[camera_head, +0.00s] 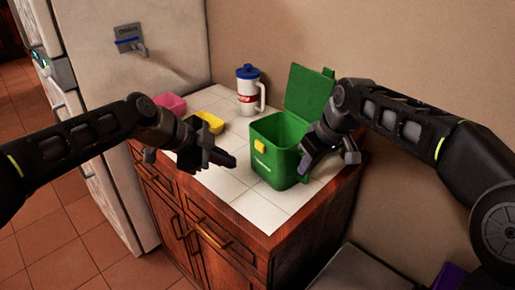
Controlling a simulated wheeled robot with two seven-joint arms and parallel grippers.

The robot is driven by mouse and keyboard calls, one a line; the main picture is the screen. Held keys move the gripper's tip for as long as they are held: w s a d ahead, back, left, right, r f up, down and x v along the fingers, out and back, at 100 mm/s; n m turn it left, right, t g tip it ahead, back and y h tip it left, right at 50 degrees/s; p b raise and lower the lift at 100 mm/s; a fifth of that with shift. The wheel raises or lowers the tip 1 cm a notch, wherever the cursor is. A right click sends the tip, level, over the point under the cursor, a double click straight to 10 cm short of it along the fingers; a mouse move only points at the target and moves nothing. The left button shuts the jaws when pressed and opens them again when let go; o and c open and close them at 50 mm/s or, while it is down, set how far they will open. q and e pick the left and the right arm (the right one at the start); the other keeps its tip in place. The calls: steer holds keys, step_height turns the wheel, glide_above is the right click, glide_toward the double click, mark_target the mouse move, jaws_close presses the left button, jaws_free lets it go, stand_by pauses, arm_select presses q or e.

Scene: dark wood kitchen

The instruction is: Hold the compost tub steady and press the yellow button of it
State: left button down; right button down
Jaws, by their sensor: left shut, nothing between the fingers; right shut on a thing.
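The green compost tub (275,165) stands upright on the white tiled counter. Its lid (308,92) is open and tilted up at the back. The yellow button (260,146) is on the upper front of the tub. My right gripper (328,165) is at the tub's right side, shut on the tub; its own fingers hide part of the contact. My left gripper (228,158) is shut and empty, left of the tub's front, with its tips a little short of the button.
A white jug with a blue lid (249,92) stands behind the tub near the wall. A yellow thing (207,124) and a pink thing (171,103) lie at the counter's left. A fridge (140,80) borders the counter on the left. The front counter tiles are clear.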

stand_by(0.4)
steer(key=c, duration=1.4)
jaws_free()
steer(key=shift+o, duration=0.2)
steer(key=v, duration=1.2)
steer(key=shift+d, duration=0.1)
